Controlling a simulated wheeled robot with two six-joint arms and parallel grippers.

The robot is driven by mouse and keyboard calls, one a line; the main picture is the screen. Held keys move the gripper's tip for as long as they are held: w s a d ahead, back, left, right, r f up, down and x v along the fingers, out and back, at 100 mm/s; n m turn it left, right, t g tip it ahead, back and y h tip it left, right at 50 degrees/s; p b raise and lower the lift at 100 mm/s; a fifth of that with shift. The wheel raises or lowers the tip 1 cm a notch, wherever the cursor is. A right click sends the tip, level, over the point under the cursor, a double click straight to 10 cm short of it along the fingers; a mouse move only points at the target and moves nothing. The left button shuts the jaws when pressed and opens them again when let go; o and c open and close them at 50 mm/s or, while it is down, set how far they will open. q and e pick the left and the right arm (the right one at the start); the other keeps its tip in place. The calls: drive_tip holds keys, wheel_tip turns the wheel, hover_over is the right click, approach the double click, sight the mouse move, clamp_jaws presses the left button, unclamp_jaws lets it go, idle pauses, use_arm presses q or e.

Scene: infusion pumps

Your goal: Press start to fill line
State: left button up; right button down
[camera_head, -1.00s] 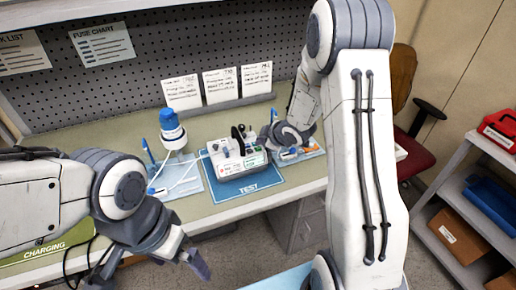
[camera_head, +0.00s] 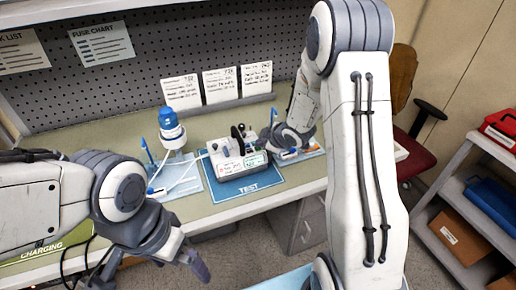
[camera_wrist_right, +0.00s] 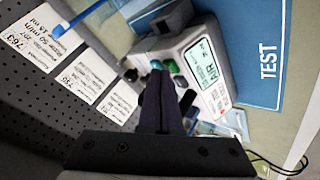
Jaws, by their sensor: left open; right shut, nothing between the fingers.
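The white infusion pump (camera_head: 228,163) stands on the blue TEST mat (camera_head: 262,184) on the bench. In the right wrist view the pump (camera_wrist_right: 180,40) shows a lit greenish screen (camera_wrist_right: 203,65) with text starting "AIR", and green and dark buttons beside it. My right gripper (camera_head: 270,141) is shut and empty at the pump's right side. In the right wrist view its fingertips (camera_wrist_right: 160,75) overlap the button area; I cannot tell whether they touch a button. My left gripper (camera_head: 150,270) is open and empty, in front of the bench and away from the pump.
A blue-capped bottle (camera_head: 171,128) stands left of the pump, with pale tubing (camera_head: 185,178) running near it. Three white cards (camera_head: 220,84) lean at the back by the pegboard. Another blue tray with small items lies right of the pump, partly hidden by my right arm.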

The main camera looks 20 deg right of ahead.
sight(260, 151)
drive_tip(key=shift+f+b, duration=0.3)
drive_tip(key=shift+f, duration=0.05)
idle(0.5)
drive_tip(key=shift+r+p, duration=0.85)
drive_tip(key=shift+r, duration=0.05)
drive_tip(key=shift+r, duration=0.1)
wheel_tip(260, 151, up, 5)
drive_tip(key=p, duration=0.4)
drive_tip(key=shift+a, duration=0.1)
idle(0.3)
